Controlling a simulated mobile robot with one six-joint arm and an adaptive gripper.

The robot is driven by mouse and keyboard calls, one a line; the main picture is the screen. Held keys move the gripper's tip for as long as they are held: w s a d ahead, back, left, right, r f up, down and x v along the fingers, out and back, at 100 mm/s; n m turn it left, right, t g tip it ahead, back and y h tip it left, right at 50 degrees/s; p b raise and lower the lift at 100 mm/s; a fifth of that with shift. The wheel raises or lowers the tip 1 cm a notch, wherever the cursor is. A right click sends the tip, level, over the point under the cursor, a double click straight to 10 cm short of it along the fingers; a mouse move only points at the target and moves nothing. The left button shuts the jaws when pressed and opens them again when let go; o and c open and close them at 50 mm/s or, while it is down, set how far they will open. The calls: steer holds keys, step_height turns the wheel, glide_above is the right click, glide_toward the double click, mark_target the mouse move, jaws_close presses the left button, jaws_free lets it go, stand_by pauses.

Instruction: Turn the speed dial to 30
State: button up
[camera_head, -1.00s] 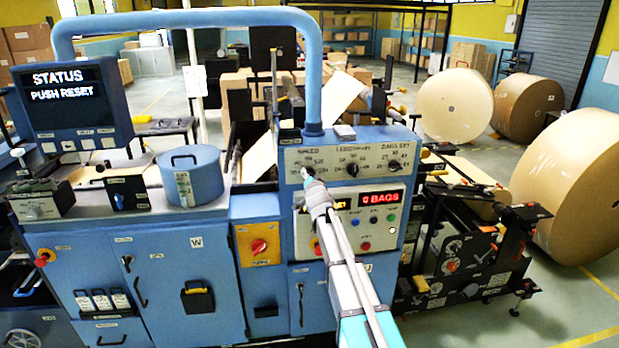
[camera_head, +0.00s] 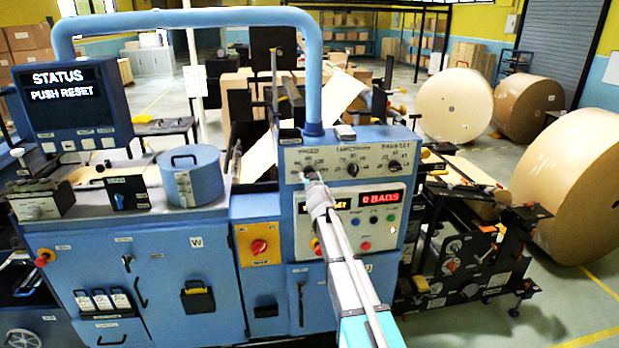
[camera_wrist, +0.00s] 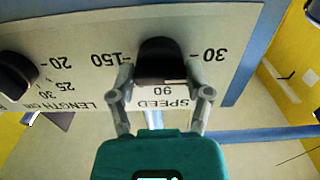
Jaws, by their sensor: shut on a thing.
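The speed dial is a black knob (camera_wrist: 160,58) on the pale control panel, seen upside down in the wrist view. Its scale reads 30 at the right, 150 at the left and 90 at the near side, beside the word SPEED. My gripper (camera_wrist: 163,84) has one finger on each side of the knob and is shut on it. I cannot clearly tell which mark the knob points to. In the head view my gripper (camera_head: 316,188) reaches the panel's upper left and mostly hides the speed dial.
The length dial (camera_wrist: 18,75) sits close by on the left in the wrist view. In the head view a third dial (camera_head: 395,167) is farther right. Below are a red BAGS display (camera_head: 379,198) and several buttons. A blue tube (camera_head: 313,85) rises behind the panel.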

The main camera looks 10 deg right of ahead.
steer(key=shift+w+r, duration=0.1)
steer(key=shift+w, duration=0.05)
steer(key=o, duration=1.1)
steer(key=shift+o, duration=0.2)
steer(key=shift+s, duration=0.2)
steer(key=s, duration=1.1)
steer(key=shift+s, duration=0.4)
